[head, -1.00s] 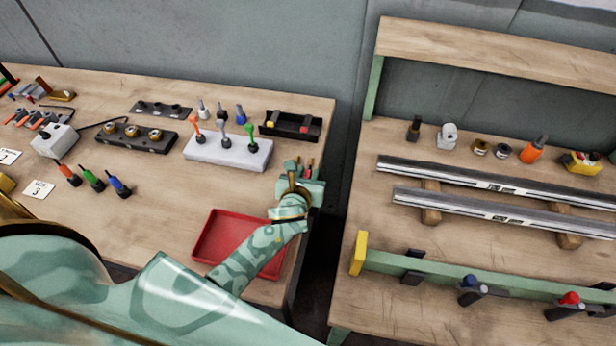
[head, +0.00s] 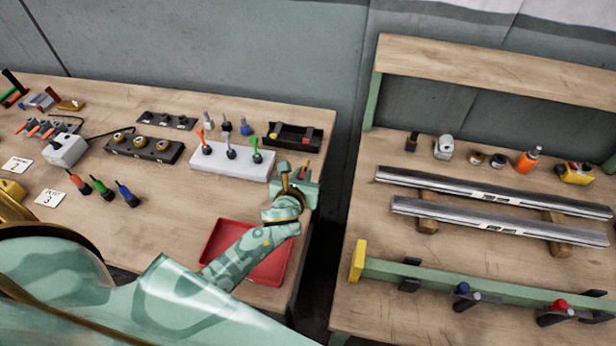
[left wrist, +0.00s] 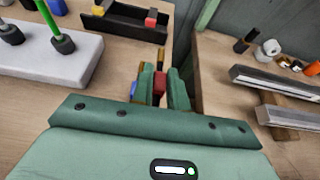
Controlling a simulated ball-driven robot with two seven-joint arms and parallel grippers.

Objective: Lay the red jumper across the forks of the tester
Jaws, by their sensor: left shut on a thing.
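My left gripper (head: 305,174) is shut on a small red piece, which I take as the red jumper (left wrist: 159,86); only a short part shows between the green fingers in the left wrist view. A small blue bit (left wrist: 133,89) shows beside the left finger; I cannot tell what it belongs to. The gripper is over the right edge of the left bench. A black open-topped unit with a yellow and a red block, likely the tester (head: 292,137), lies just beyond it and apart from it. Its forks cannot be made out clearly. My right gripper is not in view.
A white block (head: 230,164) with orange, grey and green upright handles stands left of the gripper. A red tray (head: 236,231) lies below my left forearm. A gap separates this bench from the right bench, which holds two metal rails (head: 500,218).

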